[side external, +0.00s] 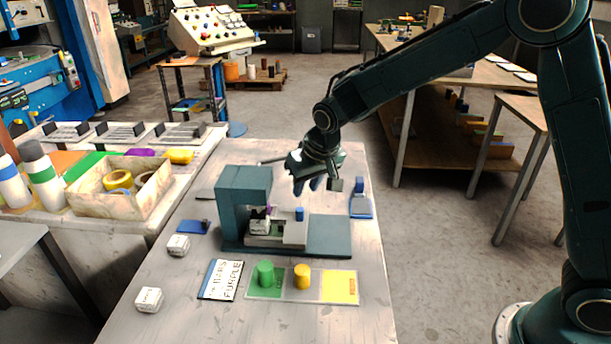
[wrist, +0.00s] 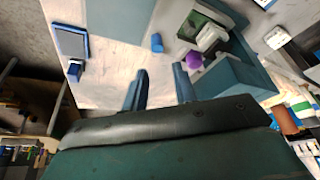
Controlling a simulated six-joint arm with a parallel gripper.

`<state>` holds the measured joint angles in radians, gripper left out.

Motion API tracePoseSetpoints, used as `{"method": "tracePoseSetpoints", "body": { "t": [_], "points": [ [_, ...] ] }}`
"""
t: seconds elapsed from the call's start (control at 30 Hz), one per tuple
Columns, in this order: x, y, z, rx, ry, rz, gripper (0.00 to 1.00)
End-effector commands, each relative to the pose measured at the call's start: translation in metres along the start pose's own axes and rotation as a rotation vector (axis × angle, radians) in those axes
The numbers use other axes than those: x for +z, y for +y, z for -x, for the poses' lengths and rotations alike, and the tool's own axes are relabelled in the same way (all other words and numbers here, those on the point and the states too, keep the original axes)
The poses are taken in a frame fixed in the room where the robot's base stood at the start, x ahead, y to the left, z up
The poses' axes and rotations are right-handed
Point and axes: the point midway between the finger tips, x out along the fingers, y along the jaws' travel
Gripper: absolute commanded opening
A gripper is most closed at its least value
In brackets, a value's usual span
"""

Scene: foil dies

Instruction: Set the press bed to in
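The teal press (side external: 243,190) stands on the grey table, with its base reaching to the right. Its pale grey bed (side external: 292,232) lies on the base, its left part at the press head and its right end out in the open. A blue peg (side external: 299,214) stands upright on the bed's right part; it also shows in the wrist view (wrist: 157,42). A white block (side external: 260,226) and a purple piece (wrist: 194,60) are at the press head. My gripper (side external: 305,186) is above the blue peg, apart from it. In the wrist view its fingers (wrist: 160,82) are spread and empty.
White blocks (side external: 178,245) and a blue pad (side external: 193,227) lie left. A blue stand (side external: 361,203) is right of the press. The table's right front is clear.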

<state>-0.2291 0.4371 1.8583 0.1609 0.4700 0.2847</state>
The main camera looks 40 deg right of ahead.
Motion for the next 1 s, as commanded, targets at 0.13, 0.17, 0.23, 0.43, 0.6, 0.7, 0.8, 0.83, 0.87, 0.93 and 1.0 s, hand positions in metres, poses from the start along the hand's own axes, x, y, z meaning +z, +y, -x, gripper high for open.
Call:
{"method": "tracePoseSetpoints", "body": {
  "t": [0.13,0.17,0.23,0.43,0.6,0.7,0.8,0.83,0.87,0.93,1.0],
  "points": [
    [0.000,0.000,0.021,-0.001,0.003,0.000,0.28],
    [0.000,0.000,0.025,-0.001,0.002,0.000,0.28],
    [0.000,0.000,0.032,0.000,0.002,0.000,0.28],
    [0.000,0.000,0.042,0.000,0.001,0.000,0.28],
    [0.000,0.000,0.044,0.000,0.000,0.000,0.28],
    [0.000,0.000,0.043,0.000,0.000,0.000,0.28],
    [0.000,0.000,0.044,0.000,0.001,0.000,0.28],
    [0.000,0.000,0.044,-0.001,0.001,0.000,0.28],
    [0.000,0.001,0.045,-0.001,0.001,0.000,0.28],
    [0.001,0.002,0.048,-0.002,0.002,0.001,0.28],
    [0.003,0.005,0.054,-0.004,0.003,0.002,0.28]
  ]
}}
